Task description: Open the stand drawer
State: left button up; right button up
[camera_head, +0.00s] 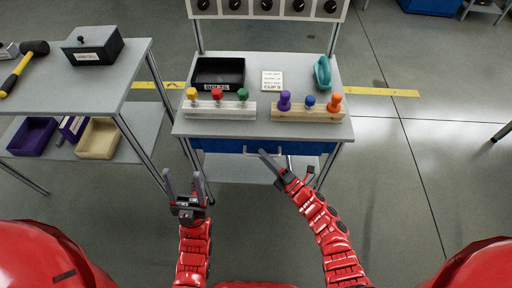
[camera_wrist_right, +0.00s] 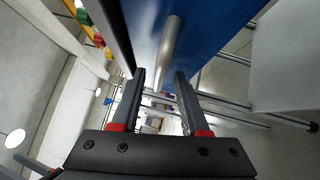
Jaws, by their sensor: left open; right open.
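The stand (camera_head: 255,127) is a grey table in the middle of the head view. Its blue drawer (camera_head: 225,146) sits under the tabletop and looks shut. The silver drawer handle (camera_wrist_right: 170,45) crosses the blue drawer front (camera_wrist_right: 215,25) in the right wrist view, just ahead of the fingertips. My right gripper (camera_head: 287,162) is open and empty at the drawer front; it also shows in the right wrist view (camera_wrist_right: 160,85). I cannot tell whether it touches the handle. My left gripper (camera_head: 186,180) is open and empty, in front of the stand's left side.
On the stand lie a black bin (camera_head: 219,74), two peg blocks (camera_head: 220,111) (camera_head: 300,115), a white card (camera_head: 272,81) and a teal object (camera_head: 322,73). Another grey table (camera_head: 110,85) holds a black box (camera_head: 93,45) and a hammer (camera_head: 22,68). Floor on the right is clear.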

jog(key=shift+x, duration=2.35)
jog(key=shift+s+r, duration=0.1)
grip_shut()
